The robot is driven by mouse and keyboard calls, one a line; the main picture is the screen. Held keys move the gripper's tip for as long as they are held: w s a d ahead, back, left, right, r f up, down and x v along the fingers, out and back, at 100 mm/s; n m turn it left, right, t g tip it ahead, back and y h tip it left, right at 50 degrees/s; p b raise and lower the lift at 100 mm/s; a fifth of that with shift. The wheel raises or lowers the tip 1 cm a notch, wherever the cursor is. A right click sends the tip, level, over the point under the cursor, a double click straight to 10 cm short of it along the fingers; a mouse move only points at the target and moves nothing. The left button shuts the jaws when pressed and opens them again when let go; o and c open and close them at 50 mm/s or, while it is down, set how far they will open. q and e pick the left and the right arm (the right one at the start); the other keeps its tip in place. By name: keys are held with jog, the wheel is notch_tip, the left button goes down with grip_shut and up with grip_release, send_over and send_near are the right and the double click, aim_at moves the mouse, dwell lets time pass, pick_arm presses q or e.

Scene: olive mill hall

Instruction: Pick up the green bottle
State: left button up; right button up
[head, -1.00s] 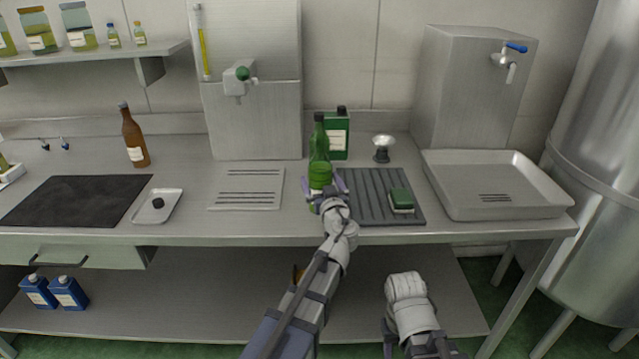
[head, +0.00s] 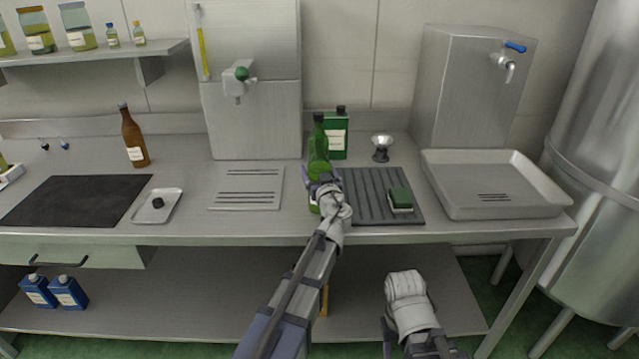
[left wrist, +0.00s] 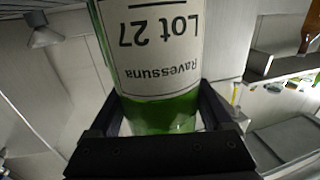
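The green bottle (head: 318,150) stands upright at the front of the counter, with a dark cap. My left gripper (head: 324,186) is at its lower body. In the left wrist view the bottle's white label (left wrist: 152,45), reading Ravessuna Lot 27, appears upside down. The left gripper's fingers (left wrist: 160,112) lie close against both sides of the glass, so it appears shut on the bottle. The bottle's lower part is partly hidden by the gripper in the head view.
A green canister (head: 337,135) stands close behind the bottle. A ribbed dark mat (head: 371,196) with a green sponge (head: 400,198) lies to the right. A metal drain plate (head: 247,188) lies to the left, and a brown bottle (head: 133,138) stands farther left.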

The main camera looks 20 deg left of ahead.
pick_arm(q)
grip_shut()
dwell(0.4)
